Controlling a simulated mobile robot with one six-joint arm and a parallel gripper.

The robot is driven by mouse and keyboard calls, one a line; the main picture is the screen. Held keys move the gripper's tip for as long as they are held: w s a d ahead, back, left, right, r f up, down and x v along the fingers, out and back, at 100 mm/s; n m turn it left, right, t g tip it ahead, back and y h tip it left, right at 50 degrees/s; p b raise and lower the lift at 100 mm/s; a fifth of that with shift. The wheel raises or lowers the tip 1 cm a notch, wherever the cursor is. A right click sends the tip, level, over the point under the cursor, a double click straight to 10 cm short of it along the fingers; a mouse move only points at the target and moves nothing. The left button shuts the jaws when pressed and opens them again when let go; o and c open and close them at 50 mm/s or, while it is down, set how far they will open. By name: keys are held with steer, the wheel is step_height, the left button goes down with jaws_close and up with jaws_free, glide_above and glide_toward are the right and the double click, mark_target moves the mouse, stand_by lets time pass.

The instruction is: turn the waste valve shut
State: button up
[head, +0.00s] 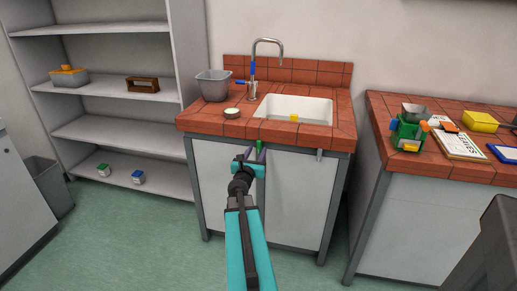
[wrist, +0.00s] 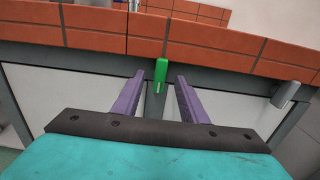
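A green lever (wrist: 160,72), which looks like the waste valve handle, is upright at the front edge of the sink bench, just under the tiles. It also shows small in the head view (head: 259,145). My gripper (wrist: 159,78) is open, with one purple finger on each side of the lever's line and nothing held. The fingertips look close to the lever, but I cannot tell whether they reach around it. In the head view my gripper (head: 255,154) is at the bench front. The valve body behind the lever is hidden.
A grey handle (wrist: 286,93) sticks out to the right on the bench front. Above are the tiled top (head: 215,122), a white sink (head: 300,107) with a yellow block (head: 293,118), a tap (head: 268,41) and a grey tub (head: 213,86). The floor in front is clear.

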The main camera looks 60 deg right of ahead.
mark_target(259, 147)
steer(key=shift+x, duration=1.85)
jaws_close()
